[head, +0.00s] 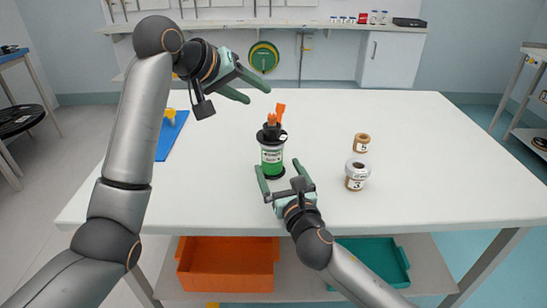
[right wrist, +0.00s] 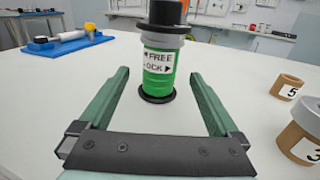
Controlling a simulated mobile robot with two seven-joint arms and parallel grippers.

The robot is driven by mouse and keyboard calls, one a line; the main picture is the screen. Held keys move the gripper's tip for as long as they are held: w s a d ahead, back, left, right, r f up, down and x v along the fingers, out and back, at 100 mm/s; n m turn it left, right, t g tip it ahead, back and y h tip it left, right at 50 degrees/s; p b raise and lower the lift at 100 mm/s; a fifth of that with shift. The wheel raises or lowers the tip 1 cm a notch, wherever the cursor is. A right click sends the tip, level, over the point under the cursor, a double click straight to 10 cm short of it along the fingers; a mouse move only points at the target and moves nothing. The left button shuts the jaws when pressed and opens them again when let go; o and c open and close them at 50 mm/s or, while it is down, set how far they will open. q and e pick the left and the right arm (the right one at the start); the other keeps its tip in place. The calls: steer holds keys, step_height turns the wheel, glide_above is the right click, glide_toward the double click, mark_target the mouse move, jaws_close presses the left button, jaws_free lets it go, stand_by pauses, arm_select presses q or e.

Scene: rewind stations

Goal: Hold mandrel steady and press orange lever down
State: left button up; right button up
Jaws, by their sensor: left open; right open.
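The mandrel station (head: 272,155) stands upright on the white table, with a green body, a white label and a black base and top. Its label reads FREE and what looks like LOCK in the right wrist view (right wrist: 158,62). The orange lever (head: 280,109) sticks up from its top, beside another orange piece. My right gripper (head: 278,166) is open, low in front of the body. In its wrist view the body shows between the spread fingertips (right wrist: 160,74), with no visible contact. My left gripper (head: 259,94) is open and empty, above and left of the lever.
Two brown rolls, a small one (head: 362,142) and a larger one (head: 356,176) with a white top, stand right of the station. A blue board (head: 171,136) with a yellow-ended tool lies left. Orange (head: 228,265) and teal (head: 377,262) bins sit below the tabletop. The table's right side is clear.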

mark_target(275, 161)
steer(key=shift+x, duration=3)
